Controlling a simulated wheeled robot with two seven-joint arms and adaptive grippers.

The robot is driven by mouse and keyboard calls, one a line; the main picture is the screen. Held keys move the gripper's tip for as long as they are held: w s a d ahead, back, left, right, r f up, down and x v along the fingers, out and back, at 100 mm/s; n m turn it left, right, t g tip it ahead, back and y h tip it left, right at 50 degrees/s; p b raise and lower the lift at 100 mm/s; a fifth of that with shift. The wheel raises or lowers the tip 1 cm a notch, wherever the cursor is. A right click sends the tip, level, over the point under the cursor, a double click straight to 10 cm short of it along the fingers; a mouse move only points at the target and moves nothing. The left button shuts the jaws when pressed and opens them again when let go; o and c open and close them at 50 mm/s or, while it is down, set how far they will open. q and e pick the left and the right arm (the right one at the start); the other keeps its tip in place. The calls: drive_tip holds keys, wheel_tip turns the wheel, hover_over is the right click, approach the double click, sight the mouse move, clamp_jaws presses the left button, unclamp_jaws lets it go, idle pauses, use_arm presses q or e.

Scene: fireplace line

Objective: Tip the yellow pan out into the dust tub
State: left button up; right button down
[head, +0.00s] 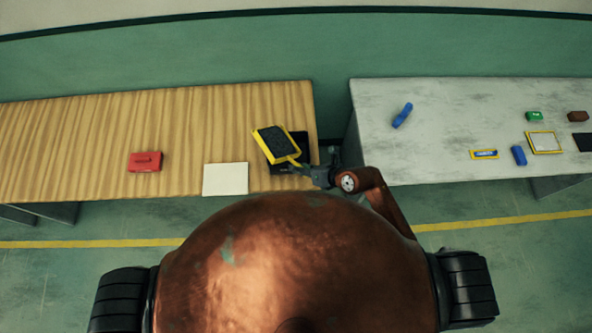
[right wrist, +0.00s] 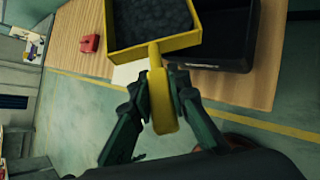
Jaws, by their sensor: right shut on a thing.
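The yellow pan (head: 276,142) is full of dark grey lumpy matter and sits at the right end of the wooden table in the head view. My right gripper (head: 308,172) is shut on its handle. In the right wrist view the handle (right wrist: 160,95) lies between the fingers (right wrist: 160,98) and the pan's load shows at the top. A black tub (head: 299,143) stands beside and partly behind the pan; in the right wrist view its dark inside (right wrist: 232,40) shows to the right of the pan. The pan looks raised over the tub's left part. My left gripper is not in view.
A red block-like object (head: 146,161) and a pale flat sheet (head: 226,179) lie on the wooden table (head: 80,140). A grey table (head: 440,120) to the right, across a gap, bears several small objects, among them a blue one (head: 402,115) and a yellow-framed one (head: 543,142).

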drive_tip(key=w+d+f+m+y+b, duration=0.1)
drive_tip(key=d+m+y+b, duration=0.2)
drive_tip(key=b, duration=0.6)
drive_tip(key=w+d+f+m+t+y+b, duration=0.1)
drive_tip(key=w+d+m+y+b, duration=0.1)
drive_tip(key=m+y+b, duration=0.6)
drive_tip(key=shift+w+d+f+y+b, duration=0.3)
drive_tip(key=shift+d+y+b, duration=0.35)
drive_tip(key=shift+b, duration=0.35)
idle(1.2)
